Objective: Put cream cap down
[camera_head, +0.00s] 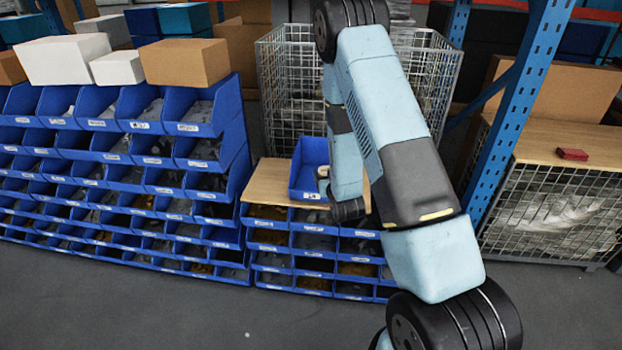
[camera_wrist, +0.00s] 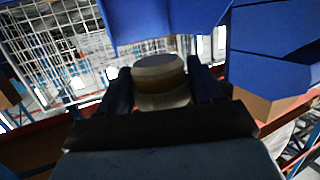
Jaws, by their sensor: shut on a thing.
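The cream cap (camera_wrist: 159,80) is a short, round, cream-and-brown piece, held between the two dark fingers of my gripper (camera_wrist: 162,88) in the wrist view. My gripper is shut on it. A blue bin fills the top of the wrist view, close beyond the cap. In the head view my arm reaches down to the open blue bin (camera_head: 309,168) on the wooden top (camera_head: 268,186) of the low bin rack. My gripper is mostly hidden there by my arm, so the gap between cap and bin cannot be told.
A wall of blue bins (camera_head: 120,165) stands at the left with boxes on top. A wire cage (camera_head: 290,85) is behind. A blue upright post (camera_head: 515,110) and a wooden shelf with a red item (camera_head: 572,154) are at the right. The floor in front is clear.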

